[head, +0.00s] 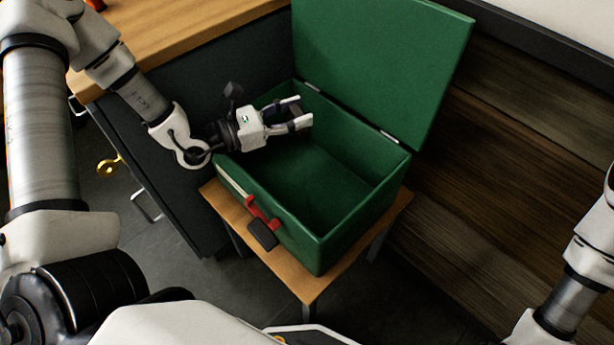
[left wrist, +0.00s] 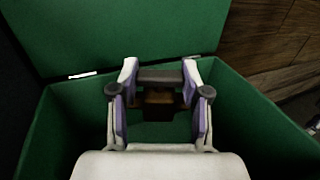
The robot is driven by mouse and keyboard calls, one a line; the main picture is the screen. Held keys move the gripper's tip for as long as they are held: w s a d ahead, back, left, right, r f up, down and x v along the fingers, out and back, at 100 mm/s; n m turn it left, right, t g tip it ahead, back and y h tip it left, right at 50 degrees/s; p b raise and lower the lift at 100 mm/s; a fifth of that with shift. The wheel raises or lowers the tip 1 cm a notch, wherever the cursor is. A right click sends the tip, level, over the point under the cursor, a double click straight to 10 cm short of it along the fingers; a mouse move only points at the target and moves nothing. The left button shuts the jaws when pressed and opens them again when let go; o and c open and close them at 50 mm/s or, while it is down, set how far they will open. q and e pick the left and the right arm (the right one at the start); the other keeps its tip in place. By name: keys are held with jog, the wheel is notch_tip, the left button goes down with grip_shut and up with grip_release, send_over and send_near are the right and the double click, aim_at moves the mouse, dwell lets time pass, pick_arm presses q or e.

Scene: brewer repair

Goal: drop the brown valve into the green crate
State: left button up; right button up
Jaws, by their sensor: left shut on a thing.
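The brown valve (left wrist: 158,97) shows in the left wrist view between the two fingers of my left gripper (left wrist: 158,85), a small dark brown block by a grey bar. My left gripper (head: 296,113) is shut on it in the head view, over the opening of the green crate (head: 305,242), near its back left side. In the head view the valve is hard to make out between the fingers. The crate's lid (head: 385,60) stands open, and its visible floor is empty. The crate wall also shows in the left wrist view (left wrist: 265,120). My right gripper is out of view.
The crate stands on a small wooden table (head: 310,286). A red latch (head: 262,214) is on its front. A dark cabinet with a wooden worktop (head: 180,35) is on the left. A wood-plank surface (head: 480,170) lies to the right.

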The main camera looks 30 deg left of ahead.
pick_arm(q)
notch_tip(320, 180, down, 4)
jog(key=b, duration=0.2)
jog(key=shift+f+b, duration=0.15)
jog(key=shift+b, duration=0.15)
jog(key=o, duration=1.3)
jog(key=shift+o, duration=0.2)
notch_tip(320, 180, up, 10)
jog(key=shift+r, duration=0.1)
